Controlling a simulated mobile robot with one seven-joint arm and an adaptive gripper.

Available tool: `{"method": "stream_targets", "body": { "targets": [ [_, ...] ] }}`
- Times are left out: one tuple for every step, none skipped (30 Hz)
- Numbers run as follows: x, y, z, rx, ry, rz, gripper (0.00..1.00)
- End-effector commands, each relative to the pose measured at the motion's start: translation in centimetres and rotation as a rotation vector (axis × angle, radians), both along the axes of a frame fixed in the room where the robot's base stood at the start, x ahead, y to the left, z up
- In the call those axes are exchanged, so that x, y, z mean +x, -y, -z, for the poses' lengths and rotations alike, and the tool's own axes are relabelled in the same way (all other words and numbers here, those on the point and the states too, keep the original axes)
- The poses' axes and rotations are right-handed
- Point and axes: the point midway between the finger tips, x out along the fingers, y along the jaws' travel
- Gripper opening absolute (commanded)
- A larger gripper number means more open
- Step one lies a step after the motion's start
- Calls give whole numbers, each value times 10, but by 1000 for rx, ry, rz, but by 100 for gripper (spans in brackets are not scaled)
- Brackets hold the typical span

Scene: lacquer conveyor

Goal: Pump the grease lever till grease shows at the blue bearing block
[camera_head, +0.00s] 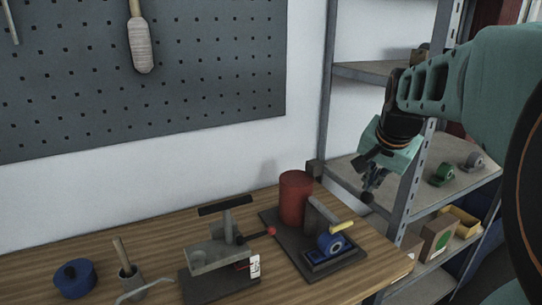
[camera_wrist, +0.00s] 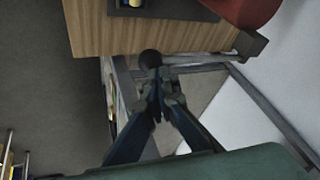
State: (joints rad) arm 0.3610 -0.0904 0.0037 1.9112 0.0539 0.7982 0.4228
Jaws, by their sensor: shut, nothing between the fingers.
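The grease pump has a red canister (camera_head: 295,199) on a dark plate at the table's right end; the canister also shows in the wrist view (camera_wrist: 250,10). A grey rod with a dark round knob (camera_wrist: 150,58), seemingly the lever, runs from a dark block (camera_wrist: 256,43) beside the canister, past the table edge. The knob shows in the head view (camera_head: 367,197). My gripper (camera_head: 371,186) is shut and empty, its tips at or just above the knob; contact is unclear. The blue bearing block (camera_head: 334,244) sits right of the canister, a yellow piece (camera_head: 342,226) above it.
A grey press-like fixture (camera_head: 215,252) with a red knob stands left of the pump. A blue round container (camera_head: 74,278) and a grey cup (camera_head: 132,280) stand further left.

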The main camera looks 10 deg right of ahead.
Motion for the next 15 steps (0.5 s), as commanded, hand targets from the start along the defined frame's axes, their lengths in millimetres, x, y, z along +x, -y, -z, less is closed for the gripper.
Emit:
{"method": "stream_targets", "body": {
  "targets": [
    [-1,0,1,1,-2,0,0],
    [0,0,1,1,-2,0,0],
    [0,0,0,1,-2,0,0],
    [0,0,-1,1,-2,0,0],
    [0,0,-2,1,-2,0,0],
    [1,0,-3,1,-2,0,0],
    [1,-1,-5,1,-2,0,0],
    [1,-1,-7,1,-2,0,0],
    [2,-1,-9,1,-2,0,0],
    [3,-1,-11,1,-2,0,0],
    [3,-1,-13,0,-1,0,0],
    [4,-2,-16,1,-1,0,0],
    [5,-2,-18,1,-1,0,0],
    [5,-2,-19,1,-1,0,0],
    [6,-2,-22,1,-1,0,0]
  ]
}}
